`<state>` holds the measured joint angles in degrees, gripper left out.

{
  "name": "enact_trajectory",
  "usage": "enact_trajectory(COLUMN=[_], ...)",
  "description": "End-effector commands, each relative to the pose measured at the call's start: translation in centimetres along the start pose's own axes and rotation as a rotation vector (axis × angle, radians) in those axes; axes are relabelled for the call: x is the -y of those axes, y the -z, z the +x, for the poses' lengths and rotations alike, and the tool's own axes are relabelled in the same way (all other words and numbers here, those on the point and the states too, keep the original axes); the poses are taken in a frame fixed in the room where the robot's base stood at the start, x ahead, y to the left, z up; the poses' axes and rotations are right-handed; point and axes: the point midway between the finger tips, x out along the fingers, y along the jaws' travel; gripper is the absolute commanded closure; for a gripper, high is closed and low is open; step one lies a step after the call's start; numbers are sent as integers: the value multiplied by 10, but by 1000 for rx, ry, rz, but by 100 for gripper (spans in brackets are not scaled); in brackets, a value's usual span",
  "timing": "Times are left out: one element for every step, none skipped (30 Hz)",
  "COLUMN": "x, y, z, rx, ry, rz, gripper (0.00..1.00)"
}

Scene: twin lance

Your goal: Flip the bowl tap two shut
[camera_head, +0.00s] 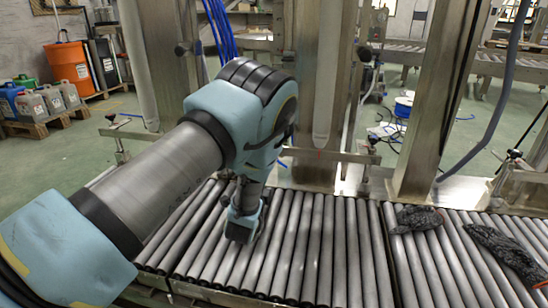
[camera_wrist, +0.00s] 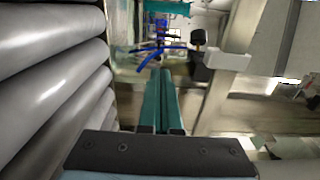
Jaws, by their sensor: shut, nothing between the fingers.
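My gripper (camera_wrist: 165,76) shows in the wrist view as two teal fingers lying together, shut and empty. They point at a blue lever-like part (camera_wrist: 160,55), which seems a little beyond the tips; contact cannot be told. It may be the bowl tap, but no label shows which tap it is. In the head view my wrist hangs low over the rollers and hides the fingers. A small blue piece (camera_head: 282,164) shows just right of my arm, and another blue piece (camera_head: 131,115) is at the left clamp.
The roller conveyor (camera_head: 330,240) runs below my arm, and its rollers (camera_wrist: 50,85) are close on the left in the wrist view. Steel posts (camera_head: 318,100) stand behind. A black knob (camera_wrist: 199,38) and pale block (camera_wrist: 228,61) are right of the fingertips. Dark gloves (camera_head: 418,219) lie rightward.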

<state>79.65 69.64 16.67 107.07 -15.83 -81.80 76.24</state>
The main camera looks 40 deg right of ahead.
Motion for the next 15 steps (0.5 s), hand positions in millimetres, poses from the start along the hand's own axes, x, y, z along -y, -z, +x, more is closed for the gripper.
enact_trajectory(x=[0, 0, 0, -1, -1, -1, -1, -1, -2, -2, -2, -2, -3, -3, -3], y=[0, 0, 0, 0, 0, 0, -1, -1, -1, -1, -1, -1, -1, -1, -1], z=[1, 3, 5, 8, 11, 17, 22, 27, 34, 41, 47, 55, 62, 68, 76], rx=[0, 0, 0, 0, 1, 1, 1, 1, 2, 2, 2, 1, 1, 1, 1], ry=[1, 1, 2, 2, 1, 3, 3, 3, 3, 4, 4, 4, 3, 3, 3], rz=[-1, -1, -2, -2, -2, -3, -3, -3, -3, -3, -3, -3, -3, -3, -3], gripper=[100, 100, 100, 100, 100, 100, 100, 100, 100, 100, 100, 100, 100, 100, 100])
